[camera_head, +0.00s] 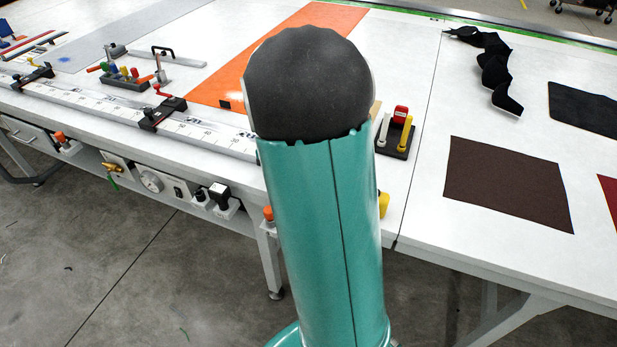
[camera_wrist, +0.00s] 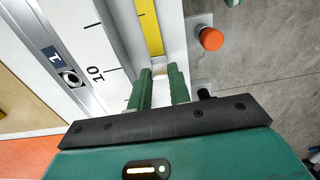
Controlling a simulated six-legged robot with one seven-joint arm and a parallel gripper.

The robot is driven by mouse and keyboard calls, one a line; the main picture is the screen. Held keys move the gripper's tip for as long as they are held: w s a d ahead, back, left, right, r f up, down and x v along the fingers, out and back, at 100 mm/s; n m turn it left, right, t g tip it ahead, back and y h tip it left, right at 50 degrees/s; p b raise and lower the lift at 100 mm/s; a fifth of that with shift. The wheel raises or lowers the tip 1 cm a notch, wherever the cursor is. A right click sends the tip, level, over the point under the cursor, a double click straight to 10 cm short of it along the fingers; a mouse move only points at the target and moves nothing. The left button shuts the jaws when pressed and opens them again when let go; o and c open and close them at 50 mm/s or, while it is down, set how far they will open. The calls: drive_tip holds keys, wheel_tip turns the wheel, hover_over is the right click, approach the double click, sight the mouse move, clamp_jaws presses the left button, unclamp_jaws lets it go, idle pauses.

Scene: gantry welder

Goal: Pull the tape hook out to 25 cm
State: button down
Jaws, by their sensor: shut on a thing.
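In the wrist view, a yellow tape (camera_wrist: 149,25) runs along a channel beside a white ruled scale (camera_wrist: 75,30). A small pale metal tape hook (camera_wrist: 159,68) is at the tape's near end. My gripper (camera_wrist: 160,78) has its two green fingertips on either side of the hook and is shut on it. The fingertips are beside the scale, near its printed 10. The exact contact is small and partly hidden by the fingers. In the head view my teal arm hides the gripper and hook; the long ruled scale (camera_head: 100,102) shows along the table's front edge.
An orange knob (camera_wrist: 211,39) stands close right of the fingers. In the head view, black clamps (camera_head: 163,113) sit on the scale. A tool block (camera_head: 395,138) stands right of my arm. Orange (camera_head: 300,50) and brown (camera_head: 508,183) sheets lie on the white table.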

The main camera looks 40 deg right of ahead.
drive_tip(key=w, duration=0.1)
drive_tip(key=w+a, duration=0.1)
drive_tip(key=w, duration=0.1)
drive_tip(key=w+a, duration=0.1)
drive_tip(key=w, duration=0.1)
drive_tip(key=shift+w+a, duration=0.15)
drive_tip(key=shift+a, duration=0.05)
drive_tip(key=c, duration=1.3)
unclamp_jaws()
wheel_tip(320, 180, up, 14)
drive_tip(key=shift+d+f, duration=0.1)
